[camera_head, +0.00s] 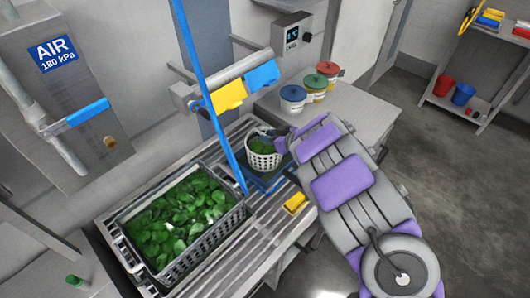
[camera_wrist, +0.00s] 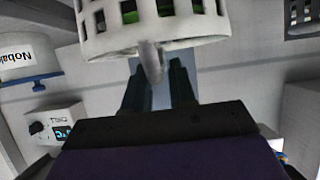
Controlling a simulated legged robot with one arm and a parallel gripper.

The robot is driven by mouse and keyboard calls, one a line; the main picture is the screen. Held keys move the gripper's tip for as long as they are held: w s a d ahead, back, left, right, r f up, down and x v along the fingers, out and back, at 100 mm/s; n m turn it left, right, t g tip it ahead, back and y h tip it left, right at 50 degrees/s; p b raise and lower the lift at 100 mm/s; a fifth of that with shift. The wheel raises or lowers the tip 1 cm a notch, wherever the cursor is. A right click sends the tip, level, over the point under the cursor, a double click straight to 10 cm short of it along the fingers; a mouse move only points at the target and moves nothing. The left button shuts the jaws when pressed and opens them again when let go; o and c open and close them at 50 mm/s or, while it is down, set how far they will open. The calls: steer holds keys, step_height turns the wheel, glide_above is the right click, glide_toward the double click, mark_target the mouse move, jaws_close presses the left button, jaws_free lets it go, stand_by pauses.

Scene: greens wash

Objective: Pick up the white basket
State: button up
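The white basket (camera_head: 262,161) is a small round slotted tub with green leaves in it. It sits at the right end of the slatted metal counter, beside my gripper. In the wrist view the basket (camera_wrist: 190,27) fills the top middle, with a grey rounded stub, perhaps its handle (camera_wrist: 151,62), pointing toward my gripper (camera_wrist: 160,80). My two dark fingers stand apart with a gap between them. The stub's end overlaps the gap near the left finger; I cannot tell whether they touch. In the head view my arm partly hides the fingers.
A large grey crate (camera_head: 243,212) of leaves stands left on the slatted counter (camera_head: 262,222). A blue upright pole (camera_head: 203,82) rises between the crate and basket. A yellow block (camera_head: 295,203) lies in front. Lidded tubs (camera_head: 293,97) stand behind on the side counter.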

steer(key=x, duration=0.2)
steer(key=shift+w+a+f, duration=0.15)
steer(key=shift+w+a, duration=0.05)
steer(key=shift+a, duration=0.05)
jaws_close()
stand_by(1.2)
